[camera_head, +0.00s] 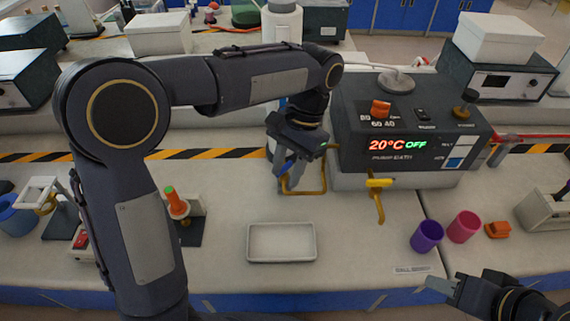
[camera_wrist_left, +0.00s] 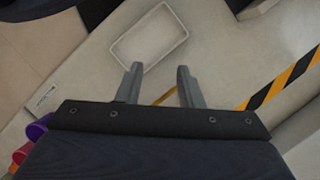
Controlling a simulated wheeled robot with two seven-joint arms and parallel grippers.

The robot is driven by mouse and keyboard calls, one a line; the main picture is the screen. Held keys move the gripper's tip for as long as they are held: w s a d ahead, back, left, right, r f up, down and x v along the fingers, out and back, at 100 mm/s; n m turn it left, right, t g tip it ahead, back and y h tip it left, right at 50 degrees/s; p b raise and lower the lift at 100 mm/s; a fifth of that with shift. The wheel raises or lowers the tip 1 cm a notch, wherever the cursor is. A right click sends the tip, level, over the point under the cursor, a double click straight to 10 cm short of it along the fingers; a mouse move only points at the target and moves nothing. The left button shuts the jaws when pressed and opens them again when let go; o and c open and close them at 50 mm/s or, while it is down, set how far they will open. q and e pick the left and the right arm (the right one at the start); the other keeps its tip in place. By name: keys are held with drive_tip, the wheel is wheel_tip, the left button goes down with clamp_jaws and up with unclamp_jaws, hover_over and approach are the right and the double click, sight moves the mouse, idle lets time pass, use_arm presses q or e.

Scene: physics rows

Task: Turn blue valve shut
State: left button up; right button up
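The water bath (camera_head: 405,130) is a dark box with a lit "20°C OFF" display. A small blue part (camera_head: 283,168), possibly the blue valve's handle, shows beside a bent yellow pipe (camera_head: 324,180) left of the bath. My left gripper (camera_head: 290,172) hangs over that spot and partly hides it; contact cannot be told. In the left wrist view my left gripper (camera_wrist_left: 160,70) is open, its fingers apart, with a thin yellow piece (camera_wrist_left: 168,95) showing between them. A yellow tap handle (camera_head: 380,183) sits on the bath's front. My right gripper (camera_head: 442,287) is at lower right, its opening unclear.
A white tray (camera_head: 281,257) lies on the bench below my left gripper. Purple (camera_head: 427,237) and pink (camera_head: 464,227) cups and an orange piece (camera_head: 497,230) stand at right.

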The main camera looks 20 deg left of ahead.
sight(284, 166)
use_arm(q)
drive_tip(key=w+a+f+t, duration=0.1)
drive_tip(key=w, duration=0.3)
drive_tip(key=w+a+f+t+h, duration=0.1)
drive_tip(key=w+f, duration=0.1)
drive_tip(key=w, duration=0.2)
drive_tip(key=w+a+f+t, duration=0.1)
drive_tip(key=w+a+f, duration=0.1)
drive_tip(key=w, duration=0.2)
drive_tip(key=shift+f+t+h+b, duration=0.2)
drive_tip(key=shift+t+h+b, duration=0.1)
drive_tip(key=shift+h+b, duration=0.1)
wheel_tip(284, 166, down, 7)
drive_tip(key=shift+f, duration=0.15)
clamp_jaws()
